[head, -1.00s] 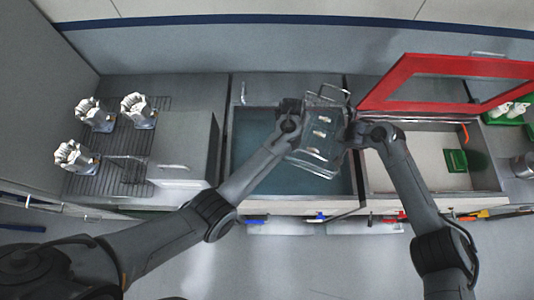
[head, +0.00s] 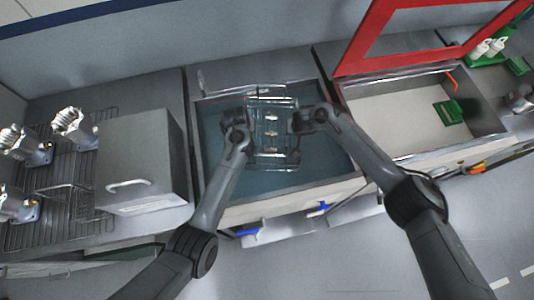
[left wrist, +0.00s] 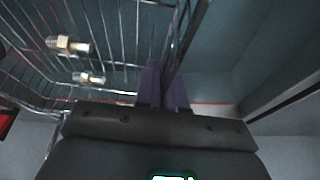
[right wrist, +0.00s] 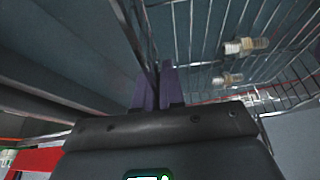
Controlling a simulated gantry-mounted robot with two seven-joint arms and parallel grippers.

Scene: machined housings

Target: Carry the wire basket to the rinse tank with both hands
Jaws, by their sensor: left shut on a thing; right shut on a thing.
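The wire basket (head: 273,166) hangs over the blue-grey water of the rinse tank (head: 290,199), between my two grippers. Small metal fittings (head: 271,132) lie in it; two show in the left wrist view (left wrist: 67,45) and two in the right wrist view (right wrist: 245,46). My left gripper (head: 243,119) is shut on the basket's left side, and its fingers pinch the wire in the left wrist view (left wrist: 163,88). My right gripper (head: 299,118) is shut on the right side, likewise in the right wrist view (right wrist: 158,88). I cannot tell whether the basket touches the water.
A grey box with a handle (head: 138,165) stands left of the tank, beside a rack (head: 75,207) with several machined housings (head: 75,125). To the right is a pale-floored basin (head: 390,125) with a green block (head: 449,112) and a raised red-framed lid (head: 352,55).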

